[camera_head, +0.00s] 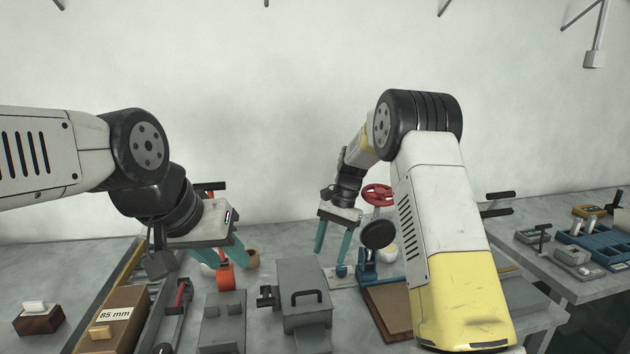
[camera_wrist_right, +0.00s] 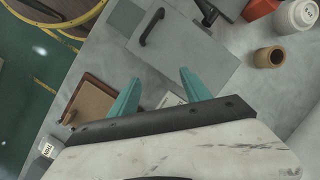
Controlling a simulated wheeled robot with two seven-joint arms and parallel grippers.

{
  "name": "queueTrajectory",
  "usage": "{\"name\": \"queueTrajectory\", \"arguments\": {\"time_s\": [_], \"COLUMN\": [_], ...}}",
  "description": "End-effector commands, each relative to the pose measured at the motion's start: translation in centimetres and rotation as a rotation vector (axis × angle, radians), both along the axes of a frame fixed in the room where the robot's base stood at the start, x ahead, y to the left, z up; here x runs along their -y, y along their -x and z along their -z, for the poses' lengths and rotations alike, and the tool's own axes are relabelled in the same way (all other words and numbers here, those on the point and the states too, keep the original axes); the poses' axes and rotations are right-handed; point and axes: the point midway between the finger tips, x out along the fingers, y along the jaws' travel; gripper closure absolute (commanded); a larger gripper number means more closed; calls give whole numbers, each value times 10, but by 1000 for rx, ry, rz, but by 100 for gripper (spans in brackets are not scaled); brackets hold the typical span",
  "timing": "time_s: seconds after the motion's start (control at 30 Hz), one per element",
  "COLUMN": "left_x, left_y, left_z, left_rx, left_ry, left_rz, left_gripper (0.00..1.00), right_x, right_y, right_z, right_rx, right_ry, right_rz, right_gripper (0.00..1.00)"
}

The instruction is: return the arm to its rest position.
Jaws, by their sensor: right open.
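My right gripper (camera_head: 333,240) hangs over the bench with its two teal fingers spread apart and nothing between them. In the right wrist view, the right gripper (camera_wrist_right: 156,92) is also open and empty, above the bench and near a grey box with a handle (camera_wrist_right: 178,42). My left gripper (camera_head: 228,258) is over the left part of the bench, its teal fingers pointing down. An orange object and other items lie close to its fingers, and I cannot tell whether it is open or shut.
The grey handled box (camera_head: 303,298) stands mid-bench. A brown box labelled 85 mm (camera_head: 112,318) is at the left. A red handwheel (camera_head: 377,195) rises behind my right arm. A brown cup (camera_wrist_right: 269,57) stands on the bench. A side table (camera_head: 570,283) with blue trays is at the right.

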Motion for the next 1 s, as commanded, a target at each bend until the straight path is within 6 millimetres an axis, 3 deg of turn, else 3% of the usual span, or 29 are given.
{"name": "queueTrajectory", "arguments": {"time_s": [0.27,0.4,0.6,0.8,1.0], "left_x": [0,0,0,0,0], "left_y": [0,0,0,0,0], "left_z": [0,0,0,0,0], "left_rx": [0,0,0,0,0], "left_ry": [0,0,0,0,0], "left_rz": [0,0,0,0,0], "left_gripper": [64,64,64,64,64], "right_x": [25,44,66,84,95], "right_y": [34,72,137,207,265], "right_z": [-75,-122,-170,-193,-192], "right_rx": [150,272,451,630,780], "right_ry": [-30,-39,-27,18,84], "right_rz": [-66,-129,-230,-340,-438], "right_gripper": [44,44,44,44,44]}}
